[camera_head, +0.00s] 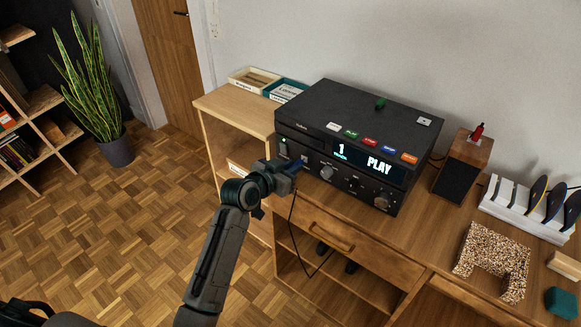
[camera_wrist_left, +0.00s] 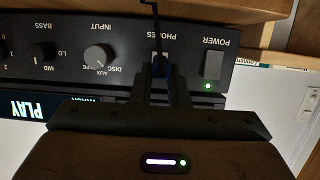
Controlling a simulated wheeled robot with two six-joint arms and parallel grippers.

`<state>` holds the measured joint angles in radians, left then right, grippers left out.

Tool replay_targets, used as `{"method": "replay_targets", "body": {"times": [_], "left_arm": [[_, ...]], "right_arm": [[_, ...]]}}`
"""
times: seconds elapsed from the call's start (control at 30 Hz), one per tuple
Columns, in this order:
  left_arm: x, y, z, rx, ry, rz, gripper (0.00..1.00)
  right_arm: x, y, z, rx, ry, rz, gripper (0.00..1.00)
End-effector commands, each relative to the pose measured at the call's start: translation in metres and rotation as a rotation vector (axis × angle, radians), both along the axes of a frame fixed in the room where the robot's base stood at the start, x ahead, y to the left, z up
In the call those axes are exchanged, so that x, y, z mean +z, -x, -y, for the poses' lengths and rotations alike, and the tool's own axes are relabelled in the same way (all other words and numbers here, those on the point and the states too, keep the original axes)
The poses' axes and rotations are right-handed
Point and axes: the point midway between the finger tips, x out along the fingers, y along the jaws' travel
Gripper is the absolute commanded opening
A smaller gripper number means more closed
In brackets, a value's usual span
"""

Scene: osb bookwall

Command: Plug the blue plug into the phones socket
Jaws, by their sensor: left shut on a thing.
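The black player (camera_head: 350,125) stands on the wooden desk, its lit display reading "1" and "PLAY". My left gripper (camera_head: 291,167) is at the left part of the player's front, shut on the blue plug. In the left wrist view the player is upside down, and the gripper's fingers (camera_wrist_left: 160,85) point at the spot by the PHONES label. A small dark blue bit of the plug (camera_wrist_left: 160,60) shows between the fingertips, close to the panel. The phones socket is hidden behind it, and I cannot tell how deep the plug sits. My right gripper is out of view.
A thin black cord (camera_head: 292,220) hangs from the gripper in front of the desk drawer (camera_head: 330,232). The power button (camera_wrist_left: 213,65) and input knob (camera_wrist_left: 100,57) flank the phones spot. A speaker (camera_head: 461,168) and white rack (camera_head: 520,212) stand to the right.

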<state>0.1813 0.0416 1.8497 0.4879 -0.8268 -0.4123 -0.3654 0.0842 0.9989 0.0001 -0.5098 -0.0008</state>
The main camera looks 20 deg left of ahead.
Motion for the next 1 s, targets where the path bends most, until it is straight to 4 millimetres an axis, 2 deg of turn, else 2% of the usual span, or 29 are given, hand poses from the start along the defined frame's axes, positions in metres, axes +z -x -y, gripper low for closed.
{"method": "replay_targets", "body": {"times": [1.0], "left_arm": [[-0.0001,-0.0068,0.0024,0.0,0.0,0.0,0.0]], "right_arm": [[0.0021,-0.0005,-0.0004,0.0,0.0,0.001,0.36]]}}
